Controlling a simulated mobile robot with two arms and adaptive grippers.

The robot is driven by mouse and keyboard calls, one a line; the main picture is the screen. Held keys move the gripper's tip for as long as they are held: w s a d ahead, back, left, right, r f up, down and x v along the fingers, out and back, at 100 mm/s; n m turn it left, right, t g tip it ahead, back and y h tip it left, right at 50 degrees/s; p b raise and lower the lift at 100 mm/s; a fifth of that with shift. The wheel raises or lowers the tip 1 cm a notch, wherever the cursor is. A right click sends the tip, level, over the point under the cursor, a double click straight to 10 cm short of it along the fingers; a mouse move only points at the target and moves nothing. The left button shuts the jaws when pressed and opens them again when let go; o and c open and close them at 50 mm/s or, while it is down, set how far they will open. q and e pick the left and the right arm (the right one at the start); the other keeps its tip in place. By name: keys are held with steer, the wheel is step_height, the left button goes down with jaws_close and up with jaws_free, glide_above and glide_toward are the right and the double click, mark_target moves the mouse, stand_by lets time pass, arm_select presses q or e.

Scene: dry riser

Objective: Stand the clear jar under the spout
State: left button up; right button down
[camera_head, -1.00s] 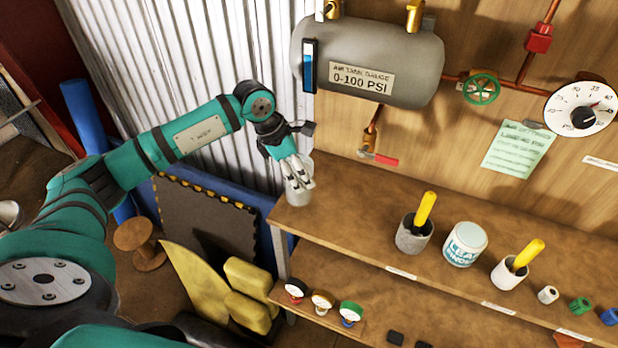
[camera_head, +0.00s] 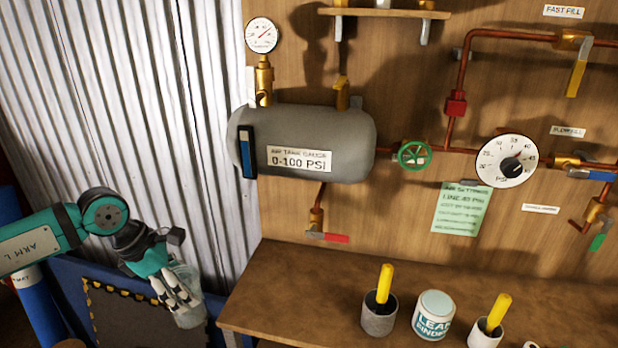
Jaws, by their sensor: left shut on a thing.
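My left gripper (camera_head: 178,298) is shut on the clear jar (camera_head: 190,318), a see-through glass-like jar at the lower left of the head view. The fingers hide part of the jar. It appears roughly upright, left of the bench's left end in the picture; I cannot tell its height against the bench top. The spout (camera_head: 316,217), a brass outlet with a red-handled tap (camera_head: 328,237), hangs below the grey tank (camera_head: 330,135), up and right of the jar. The jar is apart from it. My right gripper is not in view.
The wooden bench (camera_head: 270,290) is bare below the spout. Further right stand a grey cup with a yellow-handled tool (camera_head: 379,316), a white labelled tub (camera_head: 433,316) and a white cup with a yellow-handled tool (camera_head: 486,335). Corrugated metal wall (camera_head: 140,120) stands behind my left arm.

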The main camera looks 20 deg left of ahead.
arm_select(q)
steer(key=shift+d, duration=0.1)
steer(key=s+d+f+m+g+y, duration=0.1)
steer(key=s+d+m+g, duration=0.2)
steer(key=d+m, duration=0.6)
steer(key=s+d+f+m+g+y, duration=0.1)
steer(key=s+d+m+g+y, duration=0.1)
steer(key=d+m, duration=0.7)
steer(key=s+m+g, duration=0.1)
steer(key=m+g, duration=0.1)
steer(key=m, duration=0.5)
steer(key=shift+s+f+m, duration=0.15)
steer(key=shift+f+m, duration=0.15)
steer(key=shift+m, duration=0.1)
steer(key=shift+f, duration=0.1)
